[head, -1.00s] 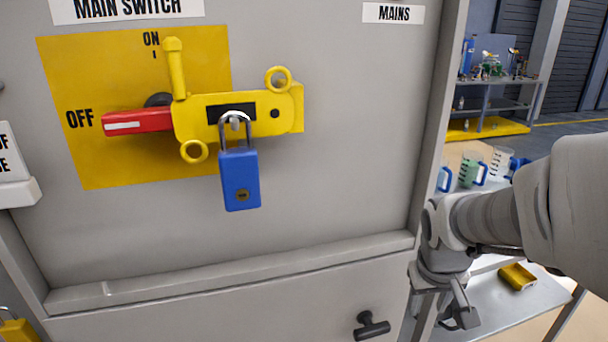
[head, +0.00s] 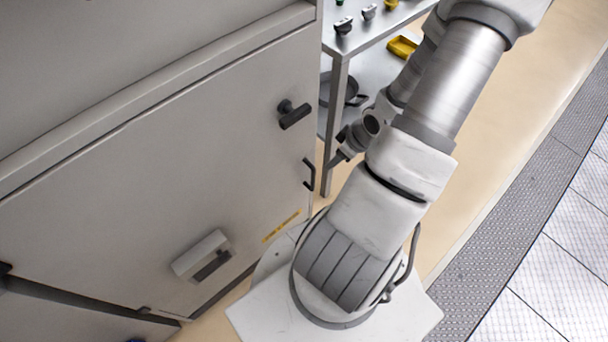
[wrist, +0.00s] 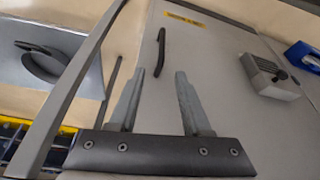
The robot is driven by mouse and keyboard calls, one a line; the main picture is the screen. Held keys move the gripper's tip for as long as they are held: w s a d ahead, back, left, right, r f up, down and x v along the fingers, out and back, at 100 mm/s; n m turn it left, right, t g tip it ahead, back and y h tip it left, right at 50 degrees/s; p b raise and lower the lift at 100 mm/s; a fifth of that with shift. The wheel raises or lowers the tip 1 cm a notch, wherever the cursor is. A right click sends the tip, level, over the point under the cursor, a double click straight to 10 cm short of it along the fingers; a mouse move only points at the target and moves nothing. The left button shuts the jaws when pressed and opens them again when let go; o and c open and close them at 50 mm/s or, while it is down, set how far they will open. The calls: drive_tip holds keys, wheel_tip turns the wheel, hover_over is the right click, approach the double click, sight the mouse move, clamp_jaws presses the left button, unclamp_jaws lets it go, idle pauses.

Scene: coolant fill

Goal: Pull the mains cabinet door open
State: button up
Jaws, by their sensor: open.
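The grey cabinet door (head: 160,170) looks shut, flush with the cabinet front. A black pull handle (head: 309,173) is on its right edge, with a dark T-shaped handle (head: 293,113) above it. My gripper (head: 338,160) is small and partly hidden by my arm in the head view, just right of the pull handle. In the wrist view my gripper (wrist: 160,75) is open and empty. The pull handle (wrist: 160,52) shows beyond and between its fingertips, apart from them as far as I can tell. The door (wrist: 215,65) fills the right part of that view.
A yellow label (head: 281,226) and a small grey box (head: 203,256) are low on the door. A metal shelf table (head: 338,90) stands close right of the cabinet, with a dark pan (wrist: 45,62) on its lower shelf. Open floor (head: 520,130) lies to the right.

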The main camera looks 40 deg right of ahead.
sight(313, 177)
drive_tip(key=b+x, duration=0.3)
drive_tip(key=x, duration=0.3)
drive_tip(key=b+x, duration=0.3)
drive_tip(key=x, duration=0.2)
drive_tip(key=b+x, duration=0.4)
drive_tip(key=x, duration=0.2)
drive_tip(key=shift+w+a+f, duration=0.25)
drive_tip(key=shift+w+a, duration=0.1)
clamp_jaws()
idle(0.8)
